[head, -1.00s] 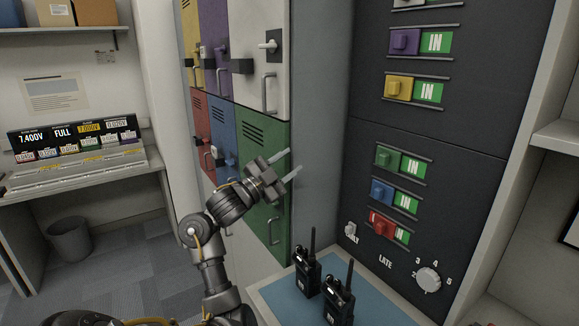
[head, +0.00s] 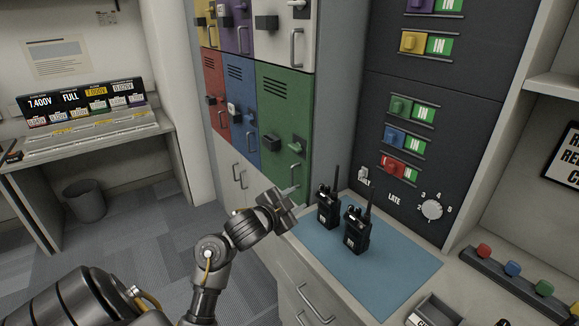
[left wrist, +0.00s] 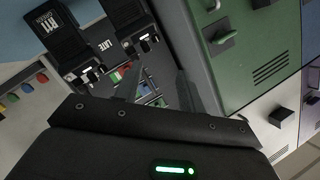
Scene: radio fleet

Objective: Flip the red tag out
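The red tag (head: 394,168) is a red block on a short rail, the lowest of the tags on the dark wall panel (head: 470,120). A green label shows at its right, its lettering hard to read. My left gripper (head: 293,198) is near the front left edge of the blue mat, low and left of the panel, apart from the tag. Its two fingers stand apart with nothing between them, as the left wrist view (left wrist: 155,88) also shows. The panel's tags are small in that view. My right gripper is not in view.
Two black radios (head: 355,230) stand upright on the blue mat (head: 395,265), between gripper and panel. Blue (head: 394,138) and green (head: 398,107) tags sit above the red one. A knob (head: 432,210) is below right. Coloured lockers (head: 283,125) stand at left.

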